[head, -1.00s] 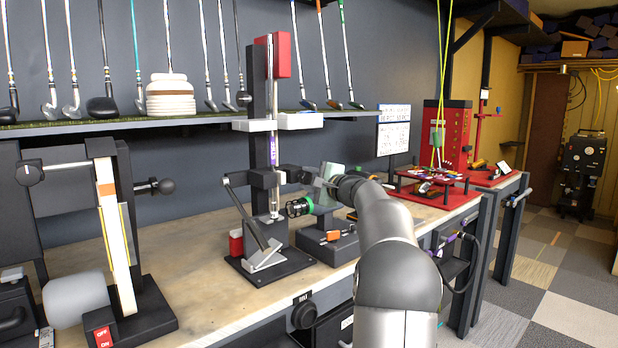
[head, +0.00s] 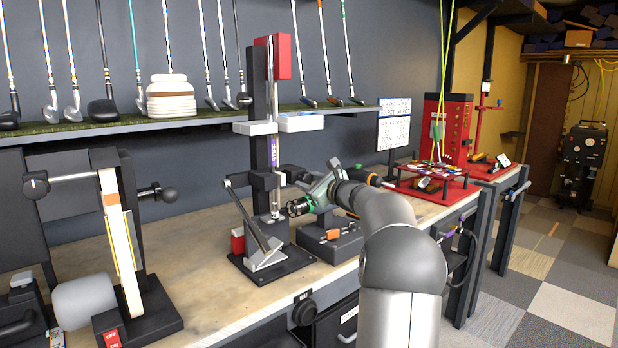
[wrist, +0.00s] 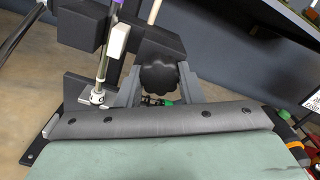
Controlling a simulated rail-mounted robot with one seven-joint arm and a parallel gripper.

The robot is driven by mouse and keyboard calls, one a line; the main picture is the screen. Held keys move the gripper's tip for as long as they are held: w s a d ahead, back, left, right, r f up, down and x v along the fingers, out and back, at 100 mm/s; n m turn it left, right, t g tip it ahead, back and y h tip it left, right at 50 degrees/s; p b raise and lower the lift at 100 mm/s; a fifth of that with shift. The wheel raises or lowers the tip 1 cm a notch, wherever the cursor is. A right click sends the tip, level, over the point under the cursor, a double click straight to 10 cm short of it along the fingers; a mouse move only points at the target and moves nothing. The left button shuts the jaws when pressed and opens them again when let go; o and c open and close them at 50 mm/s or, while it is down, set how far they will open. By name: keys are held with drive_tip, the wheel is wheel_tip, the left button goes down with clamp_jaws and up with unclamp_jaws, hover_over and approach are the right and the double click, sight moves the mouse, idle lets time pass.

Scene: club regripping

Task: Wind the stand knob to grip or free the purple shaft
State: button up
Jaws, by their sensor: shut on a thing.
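The purple shaft (head: 274,152) stands upright along the black post of the stand (head: 258,105). Its lower silver part goes down to the stand's base. It also shows in the wrist view (wrist: 103,66), at the upper left. The black lobed stand knob (wrist: 158,74) is between the two grey fingers of my gripper (wrist: 159,84), which is shut on it. In the head view the knob (head: 292,173) is to the right of the shaft, with my gripper (head: 304,180) reaching it from the right. The knob's far side and the clamp's inside are hidden.
A dark bench device (head: 330,243) with an orange switch sits close below my wrist. A shelf (head: 200,118) with clubs runs behind.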

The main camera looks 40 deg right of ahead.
drive_tip(key=shift+m, duration=0.6)
drive_tip(key=o, duration=1)
drive_tip(key=shift+c, duration=0.2)
drive_tip(key=shift+s, duration=0.1)
drive_tip(key=s+b, duration=0.2)
drive_tip(key=s, duration=1.5)
drive_tip(key=shift+s+d, duration=0.15)
drive_tip(key=shift+d, duration=0.25)
